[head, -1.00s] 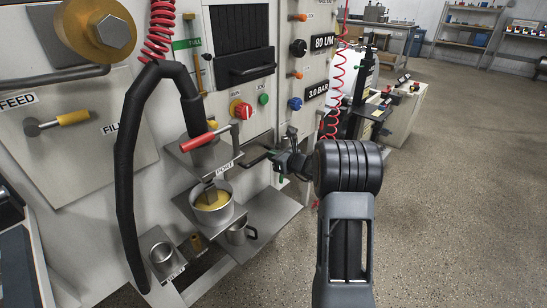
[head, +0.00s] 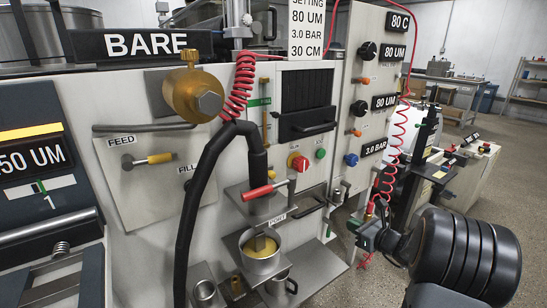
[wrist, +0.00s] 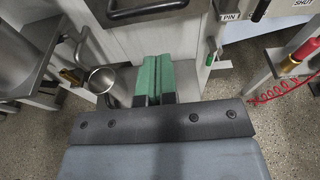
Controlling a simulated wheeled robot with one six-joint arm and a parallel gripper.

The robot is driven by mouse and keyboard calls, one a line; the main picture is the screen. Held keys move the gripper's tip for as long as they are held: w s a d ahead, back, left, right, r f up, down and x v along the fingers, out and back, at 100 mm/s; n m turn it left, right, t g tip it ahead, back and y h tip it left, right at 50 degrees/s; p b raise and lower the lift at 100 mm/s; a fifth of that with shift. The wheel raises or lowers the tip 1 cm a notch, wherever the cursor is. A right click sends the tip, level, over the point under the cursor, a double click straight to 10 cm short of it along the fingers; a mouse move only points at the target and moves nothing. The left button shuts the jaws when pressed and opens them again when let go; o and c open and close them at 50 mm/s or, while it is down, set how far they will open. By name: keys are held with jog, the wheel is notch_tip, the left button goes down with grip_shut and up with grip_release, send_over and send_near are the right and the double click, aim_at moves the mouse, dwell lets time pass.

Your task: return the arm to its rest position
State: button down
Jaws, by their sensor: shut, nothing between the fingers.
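My gripper (wrist: 155,82) shows in the wrist view, with its two green-padded fingers together and nothing between them. It points at the pale machine front, above the floor, and touches nothing that I can make out. In the head view my arm comes in from the lower right, with a large black ribbed joint. Its far end is small and dark beside the red coiled hose, and the fingertips cannot be made out there.
The machine front carries a pot of yellow liquid (head: 261,261), a red-handled lever (head: 265,190) and a thick black hose (head: 200,185). A red coiled hose (head: 397,135) hangs near my arm. A metal cup (wrist: 102,80) stands left of my gripper. Open floor (head: 510,150) lies right.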

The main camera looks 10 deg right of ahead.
jog(key=s+a+r+n+g+p, duration=0.5)
jog(key=s+a+r+n+p, duration=0.15)
jog(key=a+r+n, duration=0.2)
jog(key=s+a+r+n+g+p, duration=0.4)
jog(key=s+a+r+n+p, duration=0.1)
jog(key=a+r+n+p, duration=0.3)
jog(key=s+a+r+n+g+h+p, duration=0.1)
jog(key=s+r+n+h+p, duration=0.5)
jog(key=n, duration=0.8)
jog(key=s+r+p, duration=0.3)
jog(key=s+r, duration=0.1)
jog(key=shift+r+h, duration=0.25)
jog(key=shift+h, duration=0.05)
jog(key=shift+a, duration=0.1)
